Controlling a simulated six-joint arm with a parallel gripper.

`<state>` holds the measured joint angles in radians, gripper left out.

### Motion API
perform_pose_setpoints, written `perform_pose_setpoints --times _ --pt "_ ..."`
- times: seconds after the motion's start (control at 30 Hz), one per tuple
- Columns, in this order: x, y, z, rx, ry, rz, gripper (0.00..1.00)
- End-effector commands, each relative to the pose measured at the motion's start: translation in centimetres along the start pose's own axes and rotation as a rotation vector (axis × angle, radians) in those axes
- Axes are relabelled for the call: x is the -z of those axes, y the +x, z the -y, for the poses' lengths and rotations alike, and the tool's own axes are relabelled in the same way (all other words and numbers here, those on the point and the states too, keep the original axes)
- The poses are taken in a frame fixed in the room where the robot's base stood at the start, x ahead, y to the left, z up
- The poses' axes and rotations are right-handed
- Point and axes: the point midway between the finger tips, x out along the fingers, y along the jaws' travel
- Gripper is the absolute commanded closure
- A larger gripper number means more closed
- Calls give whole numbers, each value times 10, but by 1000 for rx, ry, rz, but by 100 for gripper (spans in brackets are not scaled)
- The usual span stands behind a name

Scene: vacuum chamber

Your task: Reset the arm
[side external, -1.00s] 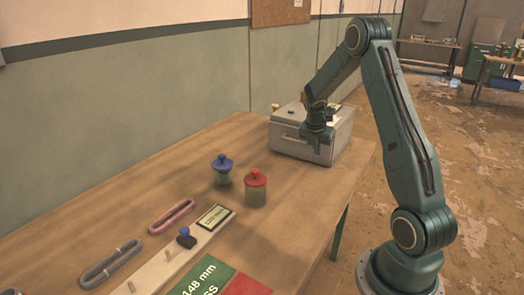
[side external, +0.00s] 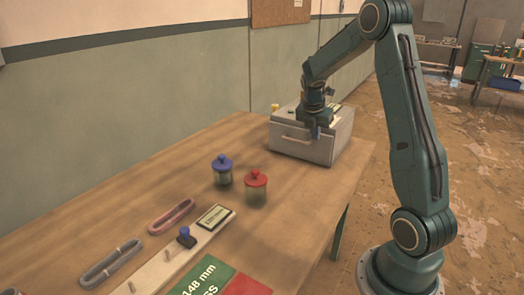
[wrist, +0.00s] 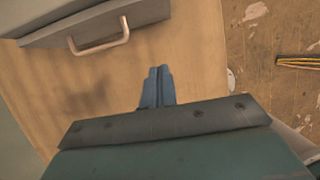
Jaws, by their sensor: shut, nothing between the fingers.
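My gripper (side external: 314,131) is in front of the grey box with a handle, the vacuum chamber (side external: 334,146), at the far end of the table. In the wrist view my gripper (wrist: 157,86) is shut and empty, with its blue fingers together above the bare wood. The chamber's front and its handle (wrist: 100,40) show at the upper left of that view. The chamber's front looks closed. My gripper hides part of its top and front, and I cannot tell whether it touches the chamber.
A blue-lidded jar (side external: 222,170) and a red-lidded jar (side external: 256,188) stand mid-table. Nearer are a pink loop (side external: 172,216), a grey loop (side external: 111,263), a gauge board (side external: 167,262), and green (side external: 207,280) and red (side external: 245,286) panels. A wall runs along the table's left. Open floor lies right.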

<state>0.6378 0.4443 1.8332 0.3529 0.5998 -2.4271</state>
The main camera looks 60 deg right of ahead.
Motion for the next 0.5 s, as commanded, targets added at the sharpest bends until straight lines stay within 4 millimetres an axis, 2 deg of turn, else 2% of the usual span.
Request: perform_pose_setpoints --times 0.27,0.5 --pt "30 -50 -7 -71 176 -19 100" --pt "72 -107 -3 -146 412 -75 100"
